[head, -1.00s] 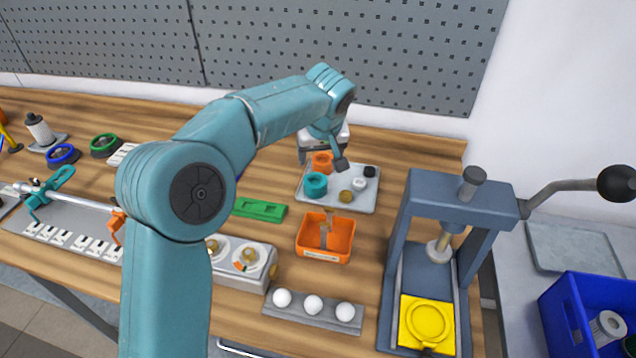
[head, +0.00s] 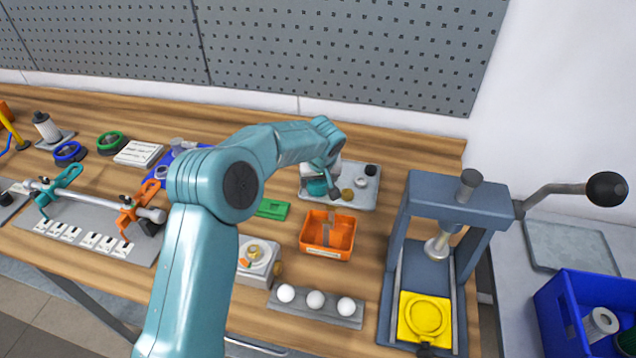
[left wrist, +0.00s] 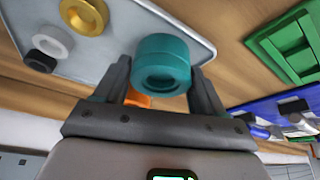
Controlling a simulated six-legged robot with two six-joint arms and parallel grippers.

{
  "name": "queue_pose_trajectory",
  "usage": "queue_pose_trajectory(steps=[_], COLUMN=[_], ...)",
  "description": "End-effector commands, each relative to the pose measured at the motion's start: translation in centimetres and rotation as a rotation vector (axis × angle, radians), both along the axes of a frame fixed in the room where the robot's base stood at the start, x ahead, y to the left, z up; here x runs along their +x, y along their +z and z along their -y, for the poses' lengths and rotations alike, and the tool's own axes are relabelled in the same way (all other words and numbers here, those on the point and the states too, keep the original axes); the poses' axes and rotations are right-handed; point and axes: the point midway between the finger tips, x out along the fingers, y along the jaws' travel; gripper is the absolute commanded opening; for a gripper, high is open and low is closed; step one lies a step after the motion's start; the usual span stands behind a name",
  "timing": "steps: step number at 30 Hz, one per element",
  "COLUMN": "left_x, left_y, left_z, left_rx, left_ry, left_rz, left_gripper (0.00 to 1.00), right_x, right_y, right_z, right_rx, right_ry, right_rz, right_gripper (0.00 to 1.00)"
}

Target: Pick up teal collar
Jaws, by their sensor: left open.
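The teal collar (head: 316,187) is at the left of a light grey tray (head: 360,197), partly hidden by my left gripper in the head view. In the left wrist view the teal collar (left wrist: 162,62) shows between the two open fingers of my left gripper (left wrist: 160,72), with a finger on each side. The fingers do not look closed on it, and I cannot tell whether either one touches it. In the head view my left gripper (head: 325,189) is down at the tray. My right gripper is not in view.
Beside the teal collar are a brass ring (left wrist: 84,16), a light grey ring (left wrist: 52,42) and a black ring (left wrist: 40,61). An orange bin (head: 328,236), green block (head: 272,209) and blue-grey press (head: 452,200) stand near.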

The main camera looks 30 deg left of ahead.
Motion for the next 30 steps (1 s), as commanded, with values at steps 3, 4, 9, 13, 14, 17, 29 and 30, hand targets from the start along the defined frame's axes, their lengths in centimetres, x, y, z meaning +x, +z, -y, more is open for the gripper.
queue_pose_trajectory(steps=[3, 4, 9, 13, 14, 17, 29, 30], left_x=[0.0, 0.0, 0.0, 0.0, 0.0, 0.0, 0.1, 0.1], left_y=[0.0, 0.0, 0.1, 0.1, 0.1, 0.4, 8.0, 9.2], left_z=[0.0, 0.0, 0.0, 0.0, 0.0, 0.0, 0.1, 0.0], left_rx=[0.0, 0.0, 0.0, 0.0, 0.0, 0.0, 0.0, 0.001], left_ry=[0.0, 0.0, 0.0, 0.0, 0.0, 0.0, 0.001, 0.0], left_rz=[0.0, 0.0, 0.001, 0.0, 0.0, 0.001, 0.008, 0.008], left_gripper=[0.6, 0.5, 0.24, 0.24, 0.24, 0.24, 0.24, 0.24], right_x=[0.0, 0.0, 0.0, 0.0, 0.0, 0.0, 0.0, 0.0], right_y=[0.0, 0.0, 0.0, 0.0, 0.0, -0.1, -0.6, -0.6], right_z=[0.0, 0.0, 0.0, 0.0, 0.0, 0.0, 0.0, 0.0], right_rx=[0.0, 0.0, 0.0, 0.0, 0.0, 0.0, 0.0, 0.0], right_ry=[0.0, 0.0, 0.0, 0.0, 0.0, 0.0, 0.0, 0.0], right_rz=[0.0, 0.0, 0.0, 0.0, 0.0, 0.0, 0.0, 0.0], right_gripper=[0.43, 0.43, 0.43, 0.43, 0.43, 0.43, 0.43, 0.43])
